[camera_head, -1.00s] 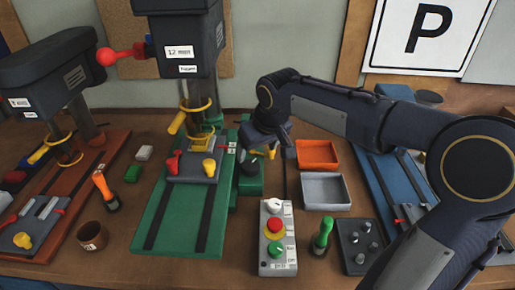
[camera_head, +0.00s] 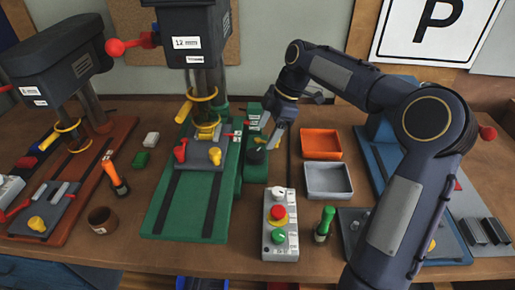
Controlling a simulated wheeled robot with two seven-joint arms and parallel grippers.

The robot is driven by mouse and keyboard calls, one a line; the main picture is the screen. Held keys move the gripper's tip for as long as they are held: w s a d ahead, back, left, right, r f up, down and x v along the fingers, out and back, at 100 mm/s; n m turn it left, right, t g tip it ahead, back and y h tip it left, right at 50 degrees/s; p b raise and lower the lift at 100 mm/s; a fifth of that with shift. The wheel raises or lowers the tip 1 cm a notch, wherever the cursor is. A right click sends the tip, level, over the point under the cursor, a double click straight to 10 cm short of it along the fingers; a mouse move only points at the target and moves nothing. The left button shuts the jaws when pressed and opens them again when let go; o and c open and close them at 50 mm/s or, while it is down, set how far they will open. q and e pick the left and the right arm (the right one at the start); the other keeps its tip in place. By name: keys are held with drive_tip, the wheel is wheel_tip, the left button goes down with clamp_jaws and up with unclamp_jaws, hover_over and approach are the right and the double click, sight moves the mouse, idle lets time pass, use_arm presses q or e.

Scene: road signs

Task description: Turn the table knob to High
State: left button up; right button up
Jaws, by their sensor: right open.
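A green drill-press base (camera_head: 188,205) stands left of centre. A green block (camera_head: 254,172) on its right side carries a dark round knob (camera_head: 256,157) with small white labels behind it. The label text is too small to read, so the knob's setting cannot be told. My right gripper (camera_head: 269,140) is open, pointing down just above and to the right of this knob, with yellow on its fingers. I cannot tell whether it touches the knob. My left gripper is out of view.
A grey control box (camera_head: 268,240) with a white knob, a red button and a green knob stands in front. Right of it is a green-capped bottle (camera_head: 324,224). Orange (camera_head: 322,145) and grey (camera_head: 328,181) trays lie right of the gripper. A second drill press (camera_head: 62,68) stands left.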

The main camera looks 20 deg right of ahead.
sight(256, 153)
drive_tip(key=x, duration=0.7)
drive_tip(key=shift+a+f, duration=0.1)
drive_tip(key=shift+f, duration=0.25)
drive_tip(key=c, duration=1)
drive_tip(key=shift+o, duration=0.2)
